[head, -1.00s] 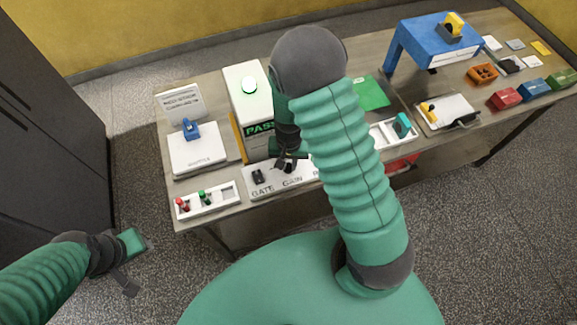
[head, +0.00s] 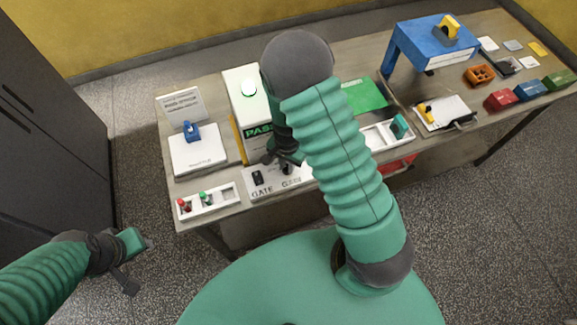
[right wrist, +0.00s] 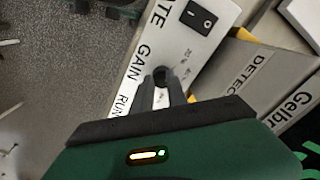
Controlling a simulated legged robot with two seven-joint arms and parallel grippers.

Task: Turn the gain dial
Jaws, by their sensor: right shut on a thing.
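The gain dial (right wrist: 161,75) is a small dark knob on the white control panel (right wrist: 140,68), beside the word GAIN. In the right wrist view, my right gripper (right wrist: 160,88) has its two grey fingers at the knob, shut on it. In the head view the right gripper (head: 284,156) is over the panel (head: 265,189), and the dial (head: 287,168) shows as a dark spot just below it. The dial's pointer direction is too small to read. My left gripper (head: 133,262) hangs over the floor at the lower left, away from the table; its jaw opening is unclear.
A black GATE rocker switch (right wrist: 199,16) sits beside the dial. The detector box (head: 245,85) with a green PASS sign stands behind the panel. A white tray (head: 225,196) with red and green pieces lies left of it. A blue stand (head: 425,52) is farther right.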

